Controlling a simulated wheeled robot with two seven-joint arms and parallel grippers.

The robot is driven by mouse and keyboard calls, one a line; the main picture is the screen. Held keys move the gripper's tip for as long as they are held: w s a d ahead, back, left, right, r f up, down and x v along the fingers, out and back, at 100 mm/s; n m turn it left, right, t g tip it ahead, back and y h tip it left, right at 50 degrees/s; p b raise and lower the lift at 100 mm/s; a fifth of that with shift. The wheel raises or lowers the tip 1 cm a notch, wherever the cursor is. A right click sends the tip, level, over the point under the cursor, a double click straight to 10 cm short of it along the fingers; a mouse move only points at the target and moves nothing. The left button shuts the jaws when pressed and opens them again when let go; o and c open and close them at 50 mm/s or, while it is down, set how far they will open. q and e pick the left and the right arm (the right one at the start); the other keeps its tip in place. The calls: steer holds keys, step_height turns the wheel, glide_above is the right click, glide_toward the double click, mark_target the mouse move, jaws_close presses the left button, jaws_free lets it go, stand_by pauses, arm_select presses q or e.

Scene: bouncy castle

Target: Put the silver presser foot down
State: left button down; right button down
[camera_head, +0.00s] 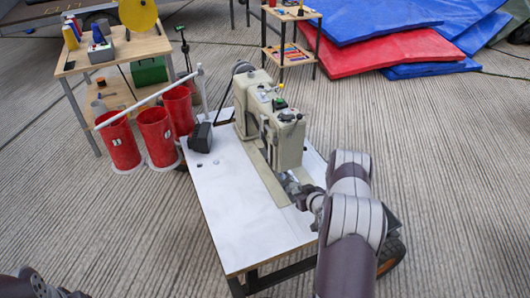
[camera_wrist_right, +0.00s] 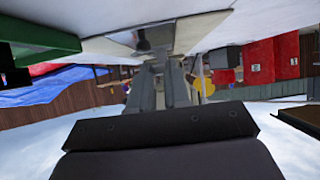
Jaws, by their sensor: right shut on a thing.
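The cream sewing machine (camera_head: 272,125) stands on a white-topped table (camera_head: 240,215). My right gripper (camera_head: 297,190) is at the needle end of the machine, low over the cream bed. It is shut on the silver presser foot, which is small and mostly hidden by the fingers. The wrist view shows my right gripper (camera_wrist_right: 160,62) with its fingers close together, close to a shiny plate (camera_wrist_right: 125,38) in the machine bed. I cannot tell whether the foot touches the plate. My left gripper is not in view.
A black box (camera_head: 200,137) sits at the table's left edge. A wooden workbench (camera_head: 125,50) stands behind, and blue and red mats (camera_head: 385,48) lie back right. The table's front left is clear.

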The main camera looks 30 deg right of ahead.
step_height(320, 180, up, 7)
steer(key=p, duration=0.5)
steer(key=a+r+n+y+b, duration=0.1)
steer(key=a+r+b, duration=0.2)
steer(key=a, duration=1.1)
steer(key=a+r+b, duration=0.2)
steer(key=a, duration=1.2)
steer(key=s+r+p, duration=0.4)
steer(key=r+p, duration=0.8)
steer(key=p, duration=0.1)
steer(key=s+r+p, duration=0.3)
steer(key=r+p, duration=0.9)
steer(key=p, duration=0.1)
steer(key=shift+s+a+r+p, duration=0.15)
steer(key=shift+s+p, duration=0.2)
steer(key=shift+s, duration=0.05)
